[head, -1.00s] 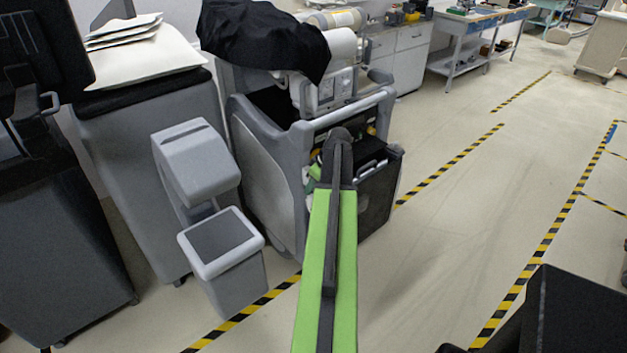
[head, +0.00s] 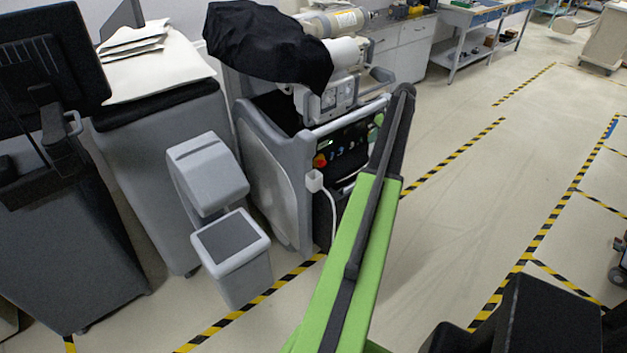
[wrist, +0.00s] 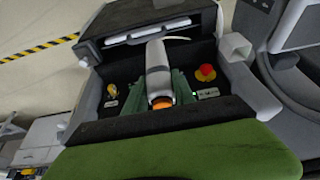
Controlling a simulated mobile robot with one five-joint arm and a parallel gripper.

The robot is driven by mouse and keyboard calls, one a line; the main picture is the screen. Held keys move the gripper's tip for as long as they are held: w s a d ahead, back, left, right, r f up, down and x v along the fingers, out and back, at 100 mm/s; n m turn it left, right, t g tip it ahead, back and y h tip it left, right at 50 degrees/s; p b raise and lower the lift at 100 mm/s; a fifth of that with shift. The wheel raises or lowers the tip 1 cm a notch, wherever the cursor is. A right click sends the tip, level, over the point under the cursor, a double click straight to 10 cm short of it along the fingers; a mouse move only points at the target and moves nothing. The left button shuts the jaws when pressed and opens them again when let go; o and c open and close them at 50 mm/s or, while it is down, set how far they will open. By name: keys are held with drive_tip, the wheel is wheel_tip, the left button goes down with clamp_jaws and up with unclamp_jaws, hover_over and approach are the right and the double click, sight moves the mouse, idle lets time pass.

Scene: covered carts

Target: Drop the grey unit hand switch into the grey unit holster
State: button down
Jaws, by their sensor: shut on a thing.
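The hand switch (wrist: 157,62) is a pale grey handle with an orange end, and its cord trails from the far end in the wrist view. My gripper (wrist: 160,88) has green fingers on both sides of it and is shut on it, over the dark panel of the grey unit (head: 298,212). The holster (wrist: 235,46) looks like a small pale square cup at the panel's right side, apart from the switch. It also shows in the head view (head: 314,181), left of my arm. There my arm hides the switch and most of the gripper.
A red emergency knob (wrist: 206,72) and a yellow key (wrist: 112,90) sit on the panel. A white cord (head: 333,213) hangs down the unit's front. A black cover (head: 265,45) drapes its top. A grey pedestal (head: 232,245) stands left; open floor lies right.

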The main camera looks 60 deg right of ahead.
drive_tip(key=t+y+b, duration=0.2)
drive_tip(key=b, duration=0.8)
hover_over(314, 181)
drive_tip(key=d, duration=0.5)
drive_tip(key=shift+m, duration=0.3)
wheel_tip(314, 181, down, 8)
drive_tip(key=shift+r, duration=0.15)
drive_tip(key=shift+w+a+f+g+h, duration=1)
drive_tip(key=shift+w+f+g, duration=0.05)
drive_tip(key=shift+g, duration=0.05)
